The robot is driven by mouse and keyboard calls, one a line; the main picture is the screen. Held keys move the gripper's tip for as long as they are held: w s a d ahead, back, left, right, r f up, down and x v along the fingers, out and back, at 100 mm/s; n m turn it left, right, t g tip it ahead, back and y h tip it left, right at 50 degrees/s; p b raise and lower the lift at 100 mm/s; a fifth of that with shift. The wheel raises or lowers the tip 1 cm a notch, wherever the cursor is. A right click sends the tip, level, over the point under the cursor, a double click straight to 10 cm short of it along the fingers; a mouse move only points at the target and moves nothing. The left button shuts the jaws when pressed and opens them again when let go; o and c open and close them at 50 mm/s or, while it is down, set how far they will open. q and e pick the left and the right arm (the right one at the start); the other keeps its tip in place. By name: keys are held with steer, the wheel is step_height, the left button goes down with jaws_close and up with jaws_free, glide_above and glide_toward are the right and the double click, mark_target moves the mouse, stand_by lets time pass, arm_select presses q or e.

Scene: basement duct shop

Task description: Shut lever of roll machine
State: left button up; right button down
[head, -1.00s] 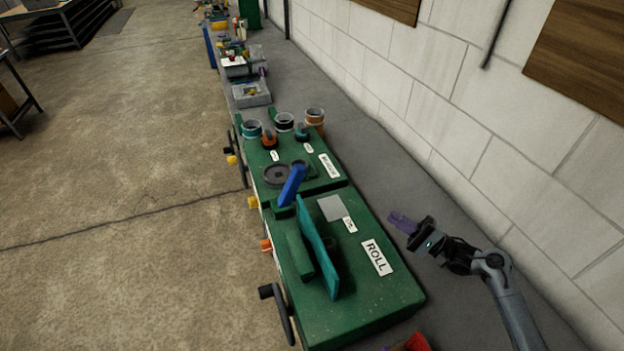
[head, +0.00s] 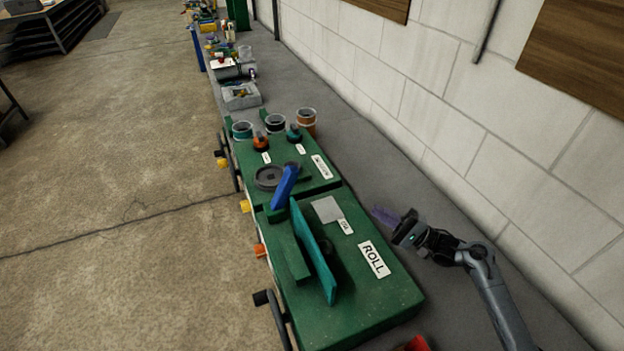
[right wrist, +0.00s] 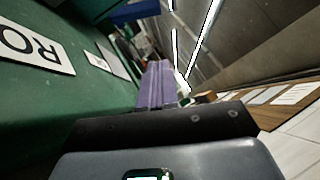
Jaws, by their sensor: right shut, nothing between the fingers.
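The roll machine (head: 375,300) is a green box with a white ROLL label (head: 374,259); the label also shows at the left of the right wrist view (right wrist: 30,50). A blue lever (head: 284,187) stands tilted at its far end, above a teal upright plate (head: 313,250). I cannot tell from the picture whether the lever is fully open. My right gripper (head: 385,215) has purple fingers and is shut and empty, beside the machine's wall side, apart from the lever. Its fingers (right wrist: 156,84) also show in the right wrist view. My left gripper is not in view.
A second green machine (head: 300,178) with a round dark dial (head: 270,177) adjoins the far end. A white block wall (head: 480,130) bounds the right side. A red object (head: 414,344) lies at the bottom edge. Open floor is at left.

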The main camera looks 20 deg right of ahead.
glide_toward(298, 171)
steer(key=w, duration=0.5)
steer(key=a, duration=0.1)
steer(key=a+p, duration=0.1)
steer(key=a, duration=0.1)
steer(key=shift+a+r, duration=0.1)
steer(key=shift+r, duration=0.15)
steer(key=shift+a+r, duration=0.1)
steer(key=shift+a, duration=0.1)
